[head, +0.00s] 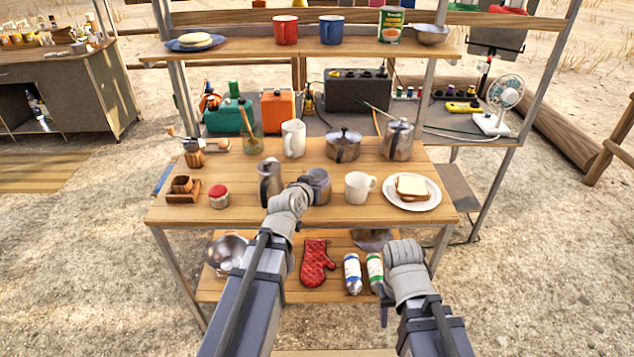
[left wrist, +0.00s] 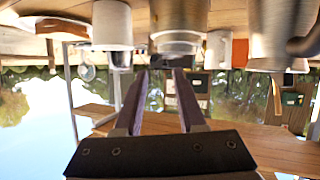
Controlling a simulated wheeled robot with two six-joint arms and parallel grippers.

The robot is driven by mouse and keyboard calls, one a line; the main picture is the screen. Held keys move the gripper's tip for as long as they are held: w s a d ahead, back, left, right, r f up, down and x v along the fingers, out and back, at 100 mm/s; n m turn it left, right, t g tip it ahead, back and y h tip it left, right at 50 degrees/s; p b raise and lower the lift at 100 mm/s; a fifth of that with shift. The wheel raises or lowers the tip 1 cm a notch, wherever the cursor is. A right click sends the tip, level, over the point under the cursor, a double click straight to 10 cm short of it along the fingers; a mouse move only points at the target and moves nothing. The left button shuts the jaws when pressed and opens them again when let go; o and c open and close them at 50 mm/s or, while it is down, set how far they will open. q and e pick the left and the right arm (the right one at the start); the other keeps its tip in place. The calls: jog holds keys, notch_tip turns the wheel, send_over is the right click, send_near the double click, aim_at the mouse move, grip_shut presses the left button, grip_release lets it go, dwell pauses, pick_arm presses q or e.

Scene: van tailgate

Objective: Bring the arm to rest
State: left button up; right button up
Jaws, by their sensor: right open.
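My left gripper (head: 303,189) is over the wooden table top (head: 245,208), among the items at its front edge. In the left wrist view, which is upside down, its two fingers (left wrist: 160,90) stand apart with nothing seen between them. A grey-brown jar (head: 320,186) is just beyond the fingers and also shows in the left wrist view (left wrist: 178,18); I cannot tell whether they touch. My right gripper (head: 384,305) hangs low in front of the table, beside the lower shelf. It is open, and its fingers are mostly hidden by the wrist.
A metal pot (head: 268,185) is left of the left gripper, and a white mug (head: 358,187) is to its right. A sandwich plate (head: 428,203) is near the right edge. The lower shelf holds a red mitt (head: 316,262) and bottles (head: 353,272).

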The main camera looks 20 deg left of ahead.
pick_arm(q)
jog(key=s+d+f+m+g+h+p, duration=0.1)
jog(key=s+d+f+m+g+p, duration=0.35)
jog(key=s+d, duration=0.8)
jog(key=s+d+g+y+p, duration=0.1)
jog(key=s+g+y+p, duration=0.2)
jog(key=s+g, duration=0.6)
jog(key=s+f, duration=0.1)
jog(key=s, duration=0.5)
jog(key=shift+d+p, duration=0.35)
jog(key=shift+d, duration=0.05)
